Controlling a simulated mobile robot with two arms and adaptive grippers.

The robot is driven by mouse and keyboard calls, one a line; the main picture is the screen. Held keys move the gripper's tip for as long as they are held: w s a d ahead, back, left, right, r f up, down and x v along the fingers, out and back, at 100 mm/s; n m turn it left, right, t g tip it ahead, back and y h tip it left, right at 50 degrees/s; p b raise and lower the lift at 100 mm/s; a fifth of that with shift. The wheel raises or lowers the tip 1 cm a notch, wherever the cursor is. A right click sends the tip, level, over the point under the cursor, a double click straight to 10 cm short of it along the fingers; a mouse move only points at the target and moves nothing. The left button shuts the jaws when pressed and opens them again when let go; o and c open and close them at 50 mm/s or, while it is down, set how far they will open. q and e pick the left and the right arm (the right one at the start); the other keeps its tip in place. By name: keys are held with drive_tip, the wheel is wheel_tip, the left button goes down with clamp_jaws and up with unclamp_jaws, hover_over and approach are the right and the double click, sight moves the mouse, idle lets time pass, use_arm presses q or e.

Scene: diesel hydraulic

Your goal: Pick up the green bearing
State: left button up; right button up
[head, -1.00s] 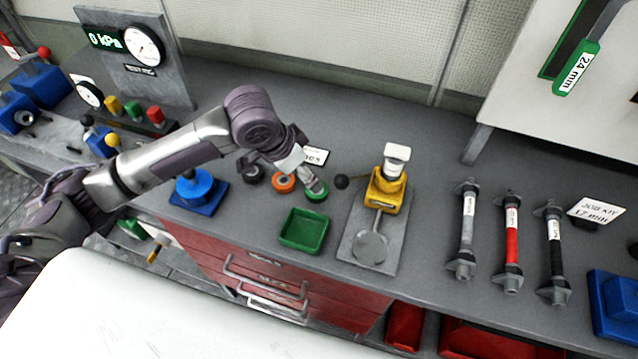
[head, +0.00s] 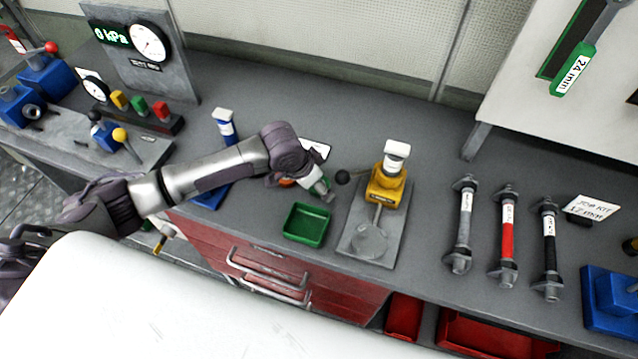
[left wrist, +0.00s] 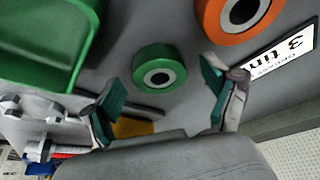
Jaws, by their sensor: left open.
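The green bearing (left wrist: 146,64), a ring with a white inner face and dark hole, lies on the grey bench in the left wrist view. My left gripper (left wrist: 162,84) is open, with one finger on either side of the bearing in that view; neither finger visibly touches it. In the head view my left gripper (head: 320,188) is low over the bench and largely covers the bearing's spot. The orange bearing (left wrist: 208,20) lies beside the green one; a sliver of it shows in the head view (head: 287,183). My right gripper is not in view.
A green tray (head: 307,224) stands close in front of the gripper. A yellow press (head: 387,186) with a dark-knobbed lever stands just to the right. A white label card (left wrist: 282,55) stands behind the bearings. Three shafts lie further right.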

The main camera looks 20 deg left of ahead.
use_arm(q)
drive_tip(key=c, duration=1.3)
drive_tip(key=shift+r, duration=0.1)
